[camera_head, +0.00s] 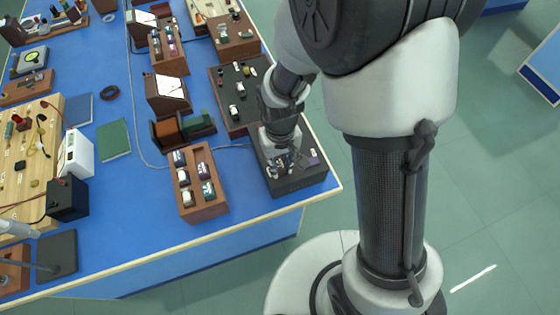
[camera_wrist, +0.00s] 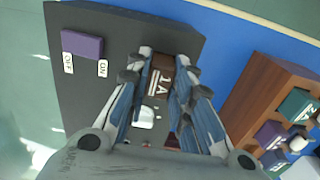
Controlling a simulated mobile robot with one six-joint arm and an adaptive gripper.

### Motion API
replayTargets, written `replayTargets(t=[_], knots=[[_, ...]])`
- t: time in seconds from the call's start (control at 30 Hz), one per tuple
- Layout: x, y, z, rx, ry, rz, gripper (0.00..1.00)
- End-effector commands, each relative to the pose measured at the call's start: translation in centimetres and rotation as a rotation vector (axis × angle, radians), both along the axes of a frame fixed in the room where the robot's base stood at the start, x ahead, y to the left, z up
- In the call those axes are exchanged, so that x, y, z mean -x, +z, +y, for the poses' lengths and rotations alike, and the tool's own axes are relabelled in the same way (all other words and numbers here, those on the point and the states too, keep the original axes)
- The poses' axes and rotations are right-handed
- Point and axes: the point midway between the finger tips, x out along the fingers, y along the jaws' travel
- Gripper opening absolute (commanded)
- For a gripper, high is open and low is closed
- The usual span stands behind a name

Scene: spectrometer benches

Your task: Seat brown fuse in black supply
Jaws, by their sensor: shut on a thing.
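The black supply (camera_head: 298,184) is a dark box at the right front corner of the blue bench. In the wrist view its dark top (camera_wrist: 95,100) carries a purple switch (camera_wrist: 82,44) between OFF and ON labels. My gripper (camera_head: 285,165) is over the supply's top, pointing down. In the wrist view my gripper (camera_wrist: 163,75) is shut on the brown fuse (camera_wrist: 160,63), which has a white label reading 1A. The fuse is over the supply's top; its lower end is hidden, so I cannot tell whether it is in a socket.
A wooden tray (camera_head: 213,212) with several coloured fuses stands left of the supply; it also shows in the wrist view (camera_wrist: 246,100). A dark board (camera_head: 222,90) with small parts lies behind the supply. The bench's front edge (camera_head: 250,219) is close by.

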Motion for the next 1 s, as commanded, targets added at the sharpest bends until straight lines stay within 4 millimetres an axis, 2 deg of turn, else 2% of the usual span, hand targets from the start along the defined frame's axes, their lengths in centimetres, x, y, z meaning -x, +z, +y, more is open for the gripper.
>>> replayTargets(t=[0.13,0.17,0.5,0.83,1.0], knots=[[0.0,0.0,0.0,0.0,0.0,0.0,0.0],[0.0,0.0,0.0,0.0,0.0,0.0,0.22],[0.0,0.0,0.0,0.0,0.0,0.0,0.44],[0.0,0.2,0.0,0.0,0.0,-0.001,0.45],[-0.2,2.1,0.0,-0.002,0.0,-0.007,0.45]])
